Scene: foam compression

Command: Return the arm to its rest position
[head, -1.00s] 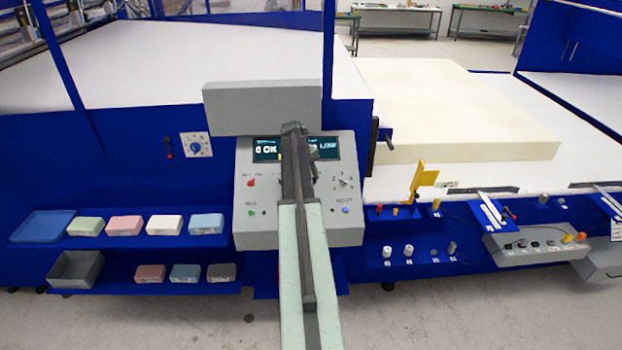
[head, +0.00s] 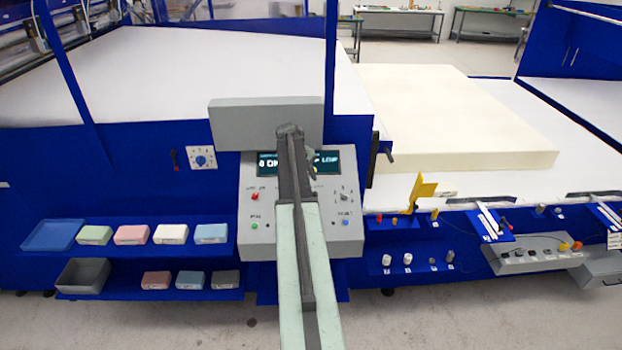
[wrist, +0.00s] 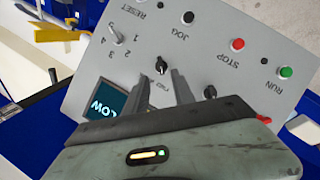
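My arm (head: 305,255) reaches forward over the grey control panel (head: 258,220) in the head view. My gripper is largely hidden there behind the arm's dark end link. In the wrist view, the two dark fingers of my gripper (wrist: 167,78) stand a little apart with nothing between them. They point at the panel (wrist: 215,60), close to a black knob (wrist: 161,66). I cannot tell whether a fingertip touches the panel.
A cream foam block (head: 455,115) lies on the white bed at right. A yellow flag-like part (head: 422,190) rises right of the panel. Blue shelves at left hold coloured blocks (head: 132,235) and a grey bin (head: 82,275). Bare floor (head: 430,320) shows in front.

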